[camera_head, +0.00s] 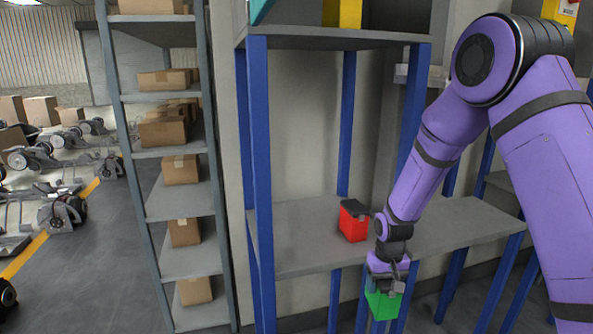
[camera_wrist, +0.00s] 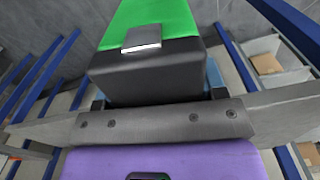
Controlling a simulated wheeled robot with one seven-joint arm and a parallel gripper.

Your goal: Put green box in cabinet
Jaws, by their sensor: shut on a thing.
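The green box (camera_head: 382,304) hangs below my gripper (camera_head: 388,283), in front of and below the front edge of the grey shelf. My gripper is shut on the box. In the wrist view the green box (camera_wrist: 165,20) shows its green side, a dark grey end and a small metal latch, close to the gripper body. The fingertips are partly hidden there. The cabinet is a shelf unit with blue posts (camera_head: 260,150) and grey shelves (camera_head: 300,250). A red box (camera_head: 353,224) with a black top stands on its middle shelf.
A yellow object (camera_head: 342,13) stands on the top shelf, with part of a teal one (camera_head: 260,8) beside it. A grey rack with cardboard boxes (camera_head: 163,130) stands at left. The middle shelf is bare left of the red box.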

